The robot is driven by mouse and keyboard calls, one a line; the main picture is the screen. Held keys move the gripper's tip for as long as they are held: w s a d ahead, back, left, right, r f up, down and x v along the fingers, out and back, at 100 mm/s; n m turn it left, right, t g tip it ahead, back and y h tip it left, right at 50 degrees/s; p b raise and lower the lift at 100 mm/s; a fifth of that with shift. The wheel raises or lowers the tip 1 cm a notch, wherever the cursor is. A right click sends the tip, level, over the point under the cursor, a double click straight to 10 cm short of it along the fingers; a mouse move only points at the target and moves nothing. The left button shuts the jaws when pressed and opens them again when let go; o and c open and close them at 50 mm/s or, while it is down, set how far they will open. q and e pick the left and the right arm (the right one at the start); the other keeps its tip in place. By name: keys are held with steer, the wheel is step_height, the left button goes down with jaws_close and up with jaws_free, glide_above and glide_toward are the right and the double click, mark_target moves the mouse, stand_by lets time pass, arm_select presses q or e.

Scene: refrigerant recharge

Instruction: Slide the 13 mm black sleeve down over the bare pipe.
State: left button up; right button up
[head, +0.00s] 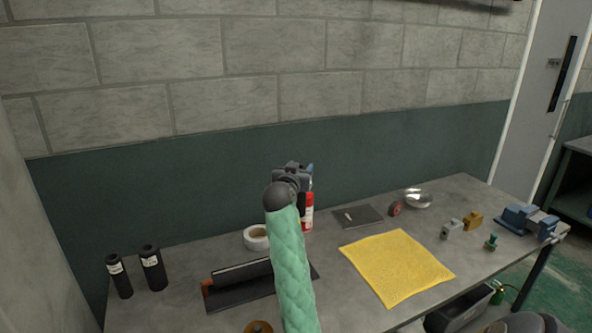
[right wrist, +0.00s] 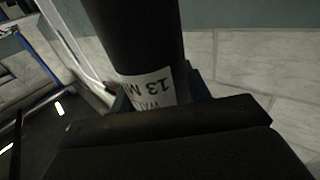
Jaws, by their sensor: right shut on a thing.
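My right gripper (head: 292,172) is raised over the back of the workbench, at the end of my arm in its green quilted cover. In the right wrist view the gripper (right wrist: 158,97) is shut on a black sleeve (right wrist: 135,35) with a white label reading "13 M", upside down in the picture. In the head view the held sleeve cannot be made out behind the gripper and arm. Two other black sleeves with white labels, one (head: 119,277) and another (head: 153,268), stand upright at the bench's left end. I cannot make out the bare pipe. My left gripper is not in view.
The grey bench (head: 400,312) holds a yellow cloth (head: 396,266), a white tape roll (head: 256,238), a dark tray (head: 238,288), a red canister (head: 308,213) behind my arm, a metal bowl (head: 418,199) and a blue vise (head: 527,221). A block wall rises behind.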

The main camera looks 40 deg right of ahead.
steer(key=shift+f, duration=0.15)
step_height(320, 180, down, 4)
steer(key=b, duration=0.3)
steer(key=shift+s+d, duration=0.15)
stand_by(0.5)
steer(key=shift+f+b, duration=0.1)
steer(key=shift+b, duration=0.25)
steer(key=shift+w+a+f+b, duration=0.15)
steer(key=shift+f+b, duration=0.2)
steer(key=shift+f, duration=0.1)
steer(key=shift+w+a+f+b, duration=0.1)
steer(key=shift+f+b, duration=0.25)
steer(key=shift+f, duration=0.1)
steer(key=shift+s+d+f+b, duration=0.15)
steer(key=shift+f+b, duration=0.15)
steer(key=shift+f, duration=0.05)
steer(key=shift+f+b, duration=0.4)
steer(key=shift+f, duration=0.15)
